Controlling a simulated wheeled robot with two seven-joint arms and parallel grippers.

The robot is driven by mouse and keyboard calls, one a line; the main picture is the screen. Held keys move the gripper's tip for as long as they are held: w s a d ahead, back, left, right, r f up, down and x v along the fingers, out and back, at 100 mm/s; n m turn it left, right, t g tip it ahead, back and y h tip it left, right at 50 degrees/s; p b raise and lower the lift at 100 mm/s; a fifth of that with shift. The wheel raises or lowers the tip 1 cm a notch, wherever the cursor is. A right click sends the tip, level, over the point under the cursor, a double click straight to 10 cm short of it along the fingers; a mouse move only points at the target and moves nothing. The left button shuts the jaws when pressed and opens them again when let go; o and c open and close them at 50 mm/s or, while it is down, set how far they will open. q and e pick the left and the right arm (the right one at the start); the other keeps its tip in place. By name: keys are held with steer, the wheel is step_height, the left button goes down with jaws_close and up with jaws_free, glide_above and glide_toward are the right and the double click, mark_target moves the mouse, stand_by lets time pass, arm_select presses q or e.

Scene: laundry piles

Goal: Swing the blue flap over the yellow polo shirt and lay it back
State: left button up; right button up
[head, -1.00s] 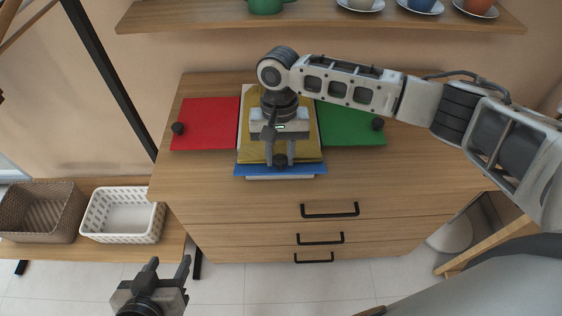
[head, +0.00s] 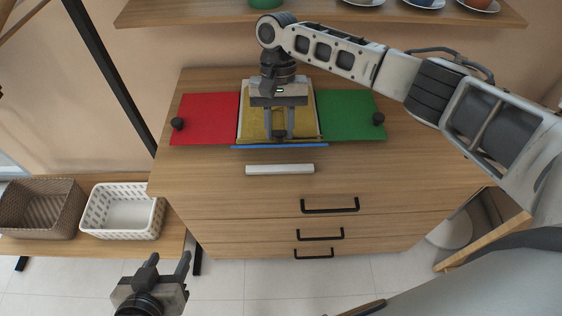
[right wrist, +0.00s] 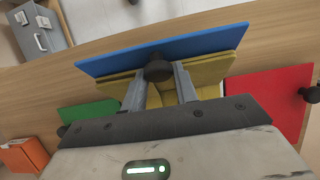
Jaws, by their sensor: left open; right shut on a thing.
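The yellow polo shirt (head: 308,122) lies folded on the folding board's middle, between the red flap (head: 205,120) and the green flap (head: 349,118). The blue flap (head: 280,146) is tilted up at the front and shows as a thin strip. In the right wrist view the blue flap (right wrist: 190,48) stands beyond the shirt (right wrist: 215,72). My right gripper (head: 277,137) is shut on the flap's black knob (right wrist: 158,70), above the shirt's front part. My left gripper (head: 170,262) is open and empty, low in front of the dresser.
A white bar (head: 280,169) lies on the dresser top (head: 400,165) in front of the board. Black knobs sit on the red and green flaps. A shelf with cups (head: 400,17) hangs above. Two baskets (head: 122,212) stand at the left.

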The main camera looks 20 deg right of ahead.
steer(key=shift+w+d+r, duration=0.1)
steer(key=shift+w+d, duration=0.05)
steer(key=shift+w, duration=0.05)
steer(key=w+b, duration=0.2)
steer(key=b, duration=0.1)
steer(key=shift+d+f+g, duration=0.2)
steer(key=shift+g, duration=0.2)
steer(key=shift+w+d+r+b, duration=0.15)
steer(key=shift+w+r+b, duration=0.1)
steer(key=shift+b, duration=0.25)
steer(key=shift+r, duration=0.1)
